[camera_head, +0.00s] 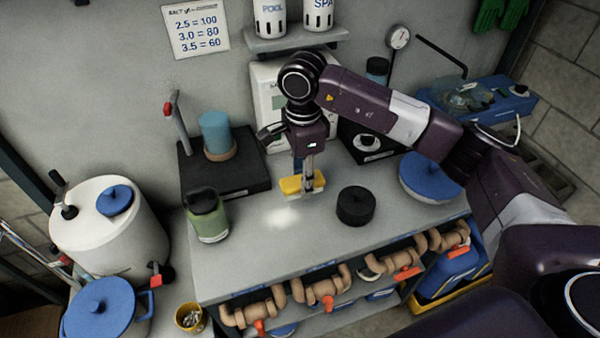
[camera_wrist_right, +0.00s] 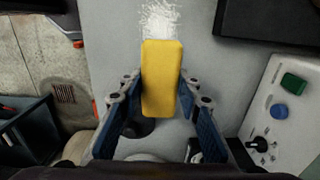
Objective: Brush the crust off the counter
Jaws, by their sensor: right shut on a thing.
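A yellow block-shaped brush (camera_head: 292,186) is held upright-down over the counter (camera_head: 300,240) by my right gripper (camera_head: 308,185), which is shut on it. The brush also shows in the right wrist view (camera_wrist_right: 161,80), between the two blue-padded fingers (camera_wrist_right: 162,110). The crust is a pale whitish patch (camera_head: 283,216) on the counter, just in front of the brush in the head view. Whether the brush touches the counter is unclear. My left gripper is out of view.
A green jar (camera_head: 208,218) stands left of the crust and a black round container (camera_head: 356,206) stands right. Dark units with a blue cylinder (camera_head: 216,134) are behind. A blue-lidded dish (camera_head: 430,176) is at the right end. The counter's front strip is clear.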

